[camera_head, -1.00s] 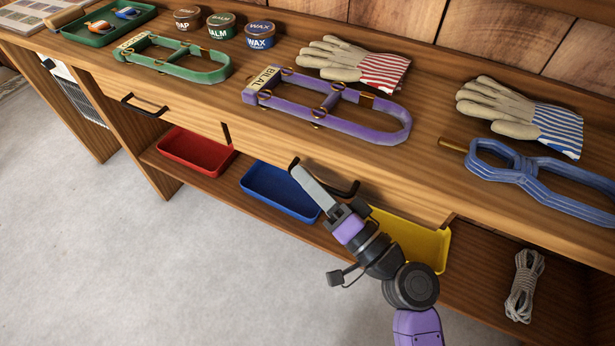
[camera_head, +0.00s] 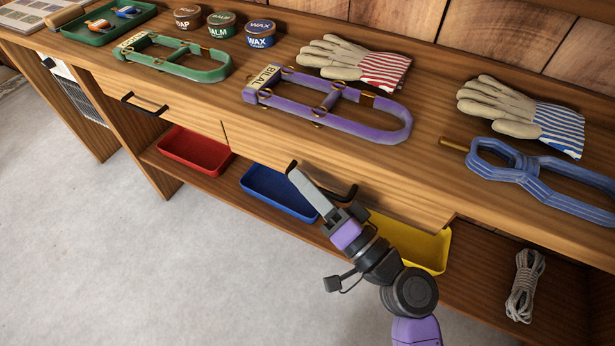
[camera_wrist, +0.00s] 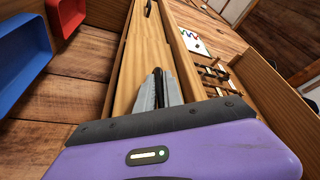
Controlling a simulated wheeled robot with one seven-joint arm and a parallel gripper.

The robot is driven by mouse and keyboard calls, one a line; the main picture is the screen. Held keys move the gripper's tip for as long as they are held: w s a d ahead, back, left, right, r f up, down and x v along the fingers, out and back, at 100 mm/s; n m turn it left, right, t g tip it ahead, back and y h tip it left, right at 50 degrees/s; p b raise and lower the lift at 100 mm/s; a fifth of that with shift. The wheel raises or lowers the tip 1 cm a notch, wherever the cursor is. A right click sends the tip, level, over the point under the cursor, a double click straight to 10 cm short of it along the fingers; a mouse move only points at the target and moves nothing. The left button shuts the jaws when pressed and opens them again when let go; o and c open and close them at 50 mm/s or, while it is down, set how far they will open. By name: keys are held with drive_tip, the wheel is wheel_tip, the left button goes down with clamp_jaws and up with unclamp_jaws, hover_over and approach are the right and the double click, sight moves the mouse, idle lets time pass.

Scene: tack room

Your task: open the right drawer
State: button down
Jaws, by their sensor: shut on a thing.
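The right drawer (camera_head: 270,146) is a plain wooden front under the counter, and its right end stands slightly proud below the counter edge. Its dark bar handle (camera_head: 345,192) is partly hidden by my gripper. My gripper (camera_head: 294,172) reaches up from the lower right and is shut on this handle. In the wrist view the pale fingers (camera_wrist: 159,90) close around the dark handle, close against the drawer front (camera_wrist: 148,55). The inside of the drawer cannot be made out.
The left drawer (camera_head: 170,112) looks closed. Below are red (camera_head: 196,150), blue (camera_head: 278,195) and yellow (camera_head: 425,250) trays and a rope coil (camera_head: 524,288). Halters, gloves and tins lie on the counter (camera_head: 430,130). Grey floor (camera_head: 130,260) in front is clear.

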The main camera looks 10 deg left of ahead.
drive_tip(key=s+a+b, duration=0.1)
drive_tip(key=s+a, duration=0.1)
drive_tip(key=s, duration=0.5)
drive_tip(key=s+a+b, duration=0.2)
drive_tip(key=s+a, duration=0.1)
drive_tip(key=s, duration=0.5)
drive_tip(key=shift+s+a, duration=0.25)
drive_tip(key=shift+a, duration=0.05)
drive_tip(key=c, duration=1.8)
unclamp_jaws()
drive_tip(key=shift+o, duration=0.2)
drive_tip(key=shift+b, duration=0.3)
drive_tip(key=b+v, duration=0.2)
drive_tip(key=v, duration=0.5)
drive_tip(key=shift+s+d+b, duration=0.25)
drive_tip(key=shift+d+b, duration=0.1)
drive_tip(key=shift+s+f, duration=0.1)
drive_tip(key=shift+s, duration=0.05)
